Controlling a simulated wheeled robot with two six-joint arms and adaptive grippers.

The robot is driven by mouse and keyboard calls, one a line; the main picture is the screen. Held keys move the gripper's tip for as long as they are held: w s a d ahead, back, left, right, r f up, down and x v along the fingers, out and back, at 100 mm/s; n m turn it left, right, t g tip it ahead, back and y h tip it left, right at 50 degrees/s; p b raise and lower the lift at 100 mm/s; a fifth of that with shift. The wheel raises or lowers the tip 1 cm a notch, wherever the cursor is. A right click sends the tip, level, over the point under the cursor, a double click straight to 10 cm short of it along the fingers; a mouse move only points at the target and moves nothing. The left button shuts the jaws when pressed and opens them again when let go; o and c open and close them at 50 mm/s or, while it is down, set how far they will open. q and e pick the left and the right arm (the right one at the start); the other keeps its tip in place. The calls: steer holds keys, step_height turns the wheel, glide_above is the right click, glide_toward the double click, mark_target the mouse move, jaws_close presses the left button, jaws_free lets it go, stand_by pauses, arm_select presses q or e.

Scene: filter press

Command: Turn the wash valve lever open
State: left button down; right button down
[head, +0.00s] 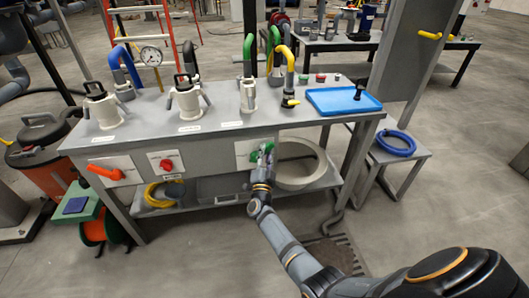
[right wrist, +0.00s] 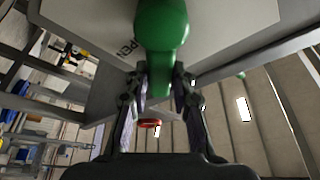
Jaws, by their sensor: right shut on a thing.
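A green lever (head: 264,149) sits on the right-hand pale panel (head: 243,152) on the front of the grey bench. My right gripper (head: 263,163) reaches up to it from below and covers part of it. In the right wrist view the green lever (right wrist: 162,28) fills the top middle, and its narrower end lies between the two fingers of my right gripper (right wrist: 159,82), which is shut on it. Dark lettering ending in "PEN" shows on the panel beside the lever. The lever's pivot is hidden by its rounded green body. My left gripper is not in view.
An orange lever (head: 107,172) and a red knob (head: 166,164) are on the panels to the left. The bench top (head: 220,120) carries pipe fittings and a blue tray (head: 343,101).

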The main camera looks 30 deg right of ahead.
steer(key=shift+f, duration=0.15)
stand_by(0.3)
steer(key=c, duration=1.1)
jaws_free()
steer(key=v, duration=1.2)
